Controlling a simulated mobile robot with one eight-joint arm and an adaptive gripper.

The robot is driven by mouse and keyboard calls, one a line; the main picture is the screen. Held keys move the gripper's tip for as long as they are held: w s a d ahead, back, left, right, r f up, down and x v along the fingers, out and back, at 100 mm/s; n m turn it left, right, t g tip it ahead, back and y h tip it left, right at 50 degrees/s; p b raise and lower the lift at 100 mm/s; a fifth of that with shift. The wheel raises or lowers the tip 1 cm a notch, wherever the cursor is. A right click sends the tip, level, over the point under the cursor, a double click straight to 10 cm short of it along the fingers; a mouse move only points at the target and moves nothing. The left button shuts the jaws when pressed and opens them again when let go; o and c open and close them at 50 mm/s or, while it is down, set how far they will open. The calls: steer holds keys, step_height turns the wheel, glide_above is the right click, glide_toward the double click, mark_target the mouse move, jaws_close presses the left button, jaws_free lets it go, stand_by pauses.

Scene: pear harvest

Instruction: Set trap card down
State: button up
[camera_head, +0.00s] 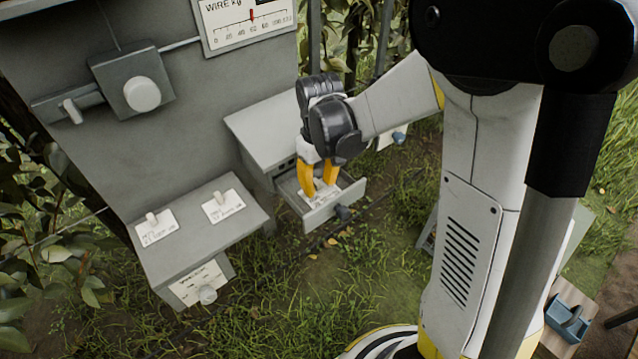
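My gripper (320,188) points down into an open drawer (327,213), its two yellow fingers a little apart at the tips. A white card (322,198) with dark print lies at the fingertips inside the drawer, partly hidden by the fingers. Whether the fingers hold the card's tab or stand apart from it is too small to tell. Two similar white cards, each with an upright tab, lie on the grey shelf top at left: one on the left (157,232) and one on the right (224,207).
A grey panel with a wire gauge (248,22) stands behind the shelf (192,245). A blue holder (568,318) sits at lower right. Grass in front of the drawer is clear.

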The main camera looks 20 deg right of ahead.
mark_target(319, 191)
step_height(319, 191, up, 12)
steer(key=p, duration=0.4)
steer(key=s+r+m+t, duration=0.1)
steer(key=s+r+t, duration=0.2)
steer(key=s, duration=0.3)
steer(key=s+r+m+t, duration=0.2)
steer(key=s+r+t, duration=0.1)
steer(key=s, duration=0.4)
steer(key=shift+r+m+t, duration=0.3)
steer(key=shift+r+t, duration=0.05)
steer(key=shift+t, duration=0.25)
steer(key=shift+s+d, duration=0.1)
